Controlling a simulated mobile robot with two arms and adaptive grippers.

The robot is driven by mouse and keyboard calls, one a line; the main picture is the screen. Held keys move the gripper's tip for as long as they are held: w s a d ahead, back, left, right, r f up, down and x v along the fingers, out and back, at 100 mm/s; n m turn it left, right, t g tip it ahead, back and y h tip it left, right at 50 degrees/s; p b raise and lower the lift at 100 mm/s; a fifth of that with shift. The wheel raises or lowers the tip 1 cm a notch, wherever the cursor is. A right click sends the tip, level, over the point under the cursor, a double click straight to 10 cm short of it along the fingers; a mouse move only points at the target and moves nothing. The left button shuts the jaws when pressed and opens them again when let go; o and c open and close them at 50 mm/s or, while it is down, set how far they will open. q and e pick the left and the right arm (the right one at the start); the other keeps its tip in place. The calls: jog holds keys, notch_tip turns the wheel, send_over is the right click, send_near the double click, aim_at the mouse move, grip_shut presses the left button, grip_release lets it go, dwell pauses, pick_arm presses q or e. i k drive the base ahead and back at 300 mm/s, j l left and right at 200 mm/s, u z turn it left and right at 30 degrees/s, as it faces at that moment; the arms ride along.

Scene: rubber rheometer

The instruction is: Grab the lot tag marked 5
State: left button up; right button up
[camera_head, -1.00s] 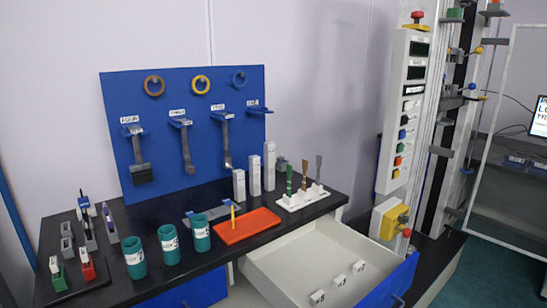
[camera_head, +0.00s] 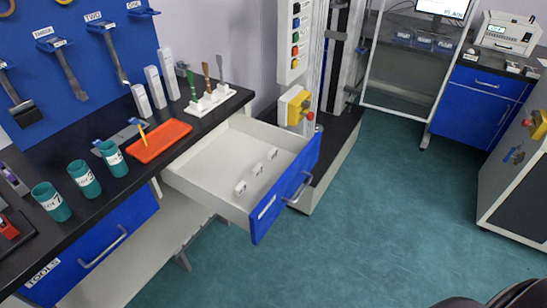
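An open drawer (camera_head: 190,182) with white walls and a blue front juts out from the black-topped bench. Three small white tags stand in a row on its floor: a near tag (camera_head: 240,187), a middle tag (camera_head: 257,168) and a far tag (camera_head: 272,154). They bear dark marks too small to read, so I cannot tell which is marked 5. Neither gripper can be made out in this view.
On the bench (camera_head: 28,165) are several green cups (camera_head: 84,178), an orange tray (camera_head: 160,139) with a yellow stick, and a white rack (camera_head: 207,103). A closed blue drawer (camera_head: 95,252) is below. A tall machine (camera_head: 297,50) stands behind. The green floor (camera_head: 370,220) at right is clear.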

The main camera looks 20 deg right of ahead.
aim_at(239, 190)
jog(key=l+u, duration=0.1)
jog(key=u, duration=0.4)
jog(key=i+l+u, duration=0.1)
jog(key=u, duration=0.35)
jog(key=l+u, duration=0.2)
jog(key=l, duration=0.4)
jog(key=l+u, duration=0.2)
jog(key=l, duration=0.4)
jog(key=k+l+u, duration=0.2)
jog(key=l, duration=0.4)
jog(key=l+u, duration=0.2)
jog(key=l, duration=0.7)
jog(key=k+l, duration=0.35)
jog(key=l, duration=0.15)
jog(key=k+l, duration=0.2)
jog(key=l, duration=0.2)
